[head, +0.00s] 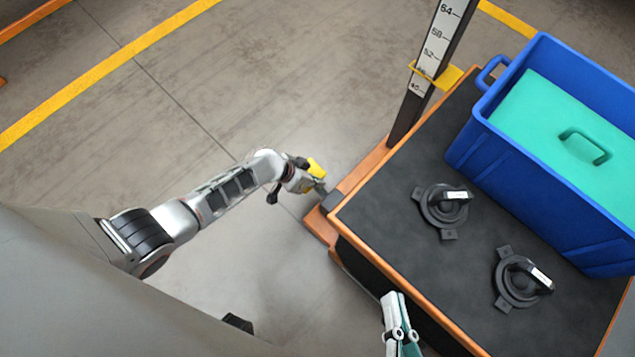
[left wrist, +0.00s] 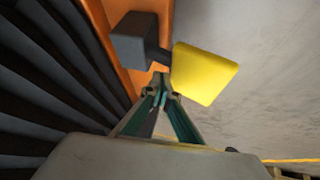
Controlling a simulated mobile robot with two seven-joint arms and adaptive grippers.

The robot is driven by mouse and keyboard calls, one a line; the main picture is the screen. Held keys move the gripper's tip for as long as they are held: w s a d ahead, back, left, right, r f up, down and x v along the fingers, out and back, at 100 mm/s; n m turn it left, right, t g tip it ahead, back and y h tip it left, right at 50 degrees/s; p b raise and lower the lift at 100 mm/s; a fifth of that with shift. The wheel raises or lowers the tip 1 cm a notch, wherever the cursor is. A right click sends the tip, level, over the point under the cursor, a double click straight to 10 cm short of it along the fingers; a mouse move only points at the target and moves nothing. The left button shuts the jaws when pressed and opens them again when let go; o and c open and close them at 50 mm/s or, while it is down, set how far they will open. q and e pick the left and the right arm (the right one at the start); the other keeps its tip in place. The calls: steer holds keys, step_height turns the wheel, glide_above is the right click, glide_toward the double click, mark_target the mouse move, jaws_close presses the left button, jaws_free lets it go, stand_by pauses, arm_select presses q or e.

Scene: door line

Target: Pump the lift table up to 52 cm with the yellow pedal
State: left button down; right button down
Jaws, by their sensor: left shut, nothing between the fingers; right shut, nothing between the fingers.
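The yellow pedal (head: 316,168) shows at the near left corner of the lift table (head: 400,170), partly covered by my left gripper (head: 318,187). In the left wrist view the pedal (left wrist: 205,73) sits on a dark lever, just right of the shut fingertips (left wrist: 160,82); whether they touch cannot be told. The scale post (head: 430,75) carries height marks. Its yellow pointer (head: 446,77) stands below the 52 mark, near a partly covered mark above 40. My right gripper (head: 396,318) is shut and empty at the table's near edge.
A blue crate (head: 500,145) with a teal lid-like insert (head: 550,110) stands on the table top. Two black clamp-like fixtures (head: 443,208) (head: 520,280) lie beside it. Black bellows (left wrist: 50,75) fill the left of the wrist view. Open floor lies left of the table.

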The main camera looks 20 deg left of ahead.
arm_select(q)
steer(key=shift+f, duration=0.1)
arm_select(e)
steer(key=shift+s+f, duration=0.25)
steer(key=shift+f, duration=0.1)
